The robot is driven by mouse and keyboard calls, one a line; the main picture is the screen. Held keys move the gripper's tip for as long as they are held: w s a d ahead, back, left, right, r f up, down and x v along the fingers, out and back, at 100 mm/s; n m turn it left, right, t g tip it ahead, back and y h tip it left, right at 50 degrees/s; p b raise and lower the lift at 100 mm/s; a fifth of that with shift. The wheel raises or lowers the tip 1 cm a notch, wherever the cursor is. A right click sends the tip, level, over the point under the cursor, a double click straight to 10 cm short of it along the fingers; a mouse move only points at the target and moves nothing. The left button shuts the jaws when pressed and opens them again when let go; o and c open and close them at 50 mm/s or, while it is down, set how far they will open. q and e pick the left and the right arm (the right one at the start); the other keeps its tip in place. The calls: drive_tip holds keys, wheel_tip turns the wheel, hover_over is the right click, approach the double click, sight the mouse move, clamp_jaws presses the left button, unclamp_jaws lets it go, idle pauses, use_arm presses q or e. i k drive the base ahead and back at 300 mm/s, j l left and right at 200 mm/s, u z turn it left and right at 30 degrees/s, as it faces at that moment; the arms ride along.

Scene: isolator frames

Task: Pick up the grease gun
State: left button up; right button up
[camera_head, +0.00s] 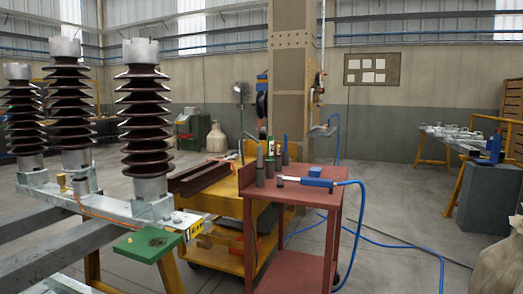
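A blue hand tool (316,182) with a pale shaft and a dark tip lies flat on the top of the red table (336,173). A blue hose (361,215) runs from its right end down to the floor. It may be the grease gun, but it is too small to tell for sure. Several upright dark, grey and blue bottles or tubes (260,168) stand to its left on the same table. Neither of my grippers is in view.
A small blue block (315,171) lies behind the tool. Ribbed brown isolators (144,115) stand on a metal frame (45,243) at left. A yellow cart (225,212) stands beside the red table. The hose crosses open floor at right.

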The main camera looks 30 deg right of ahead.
sight(270, 138)
drive_tip(key=l+u, duration=0.25)
drive_tip(key=l, duration=2.05)
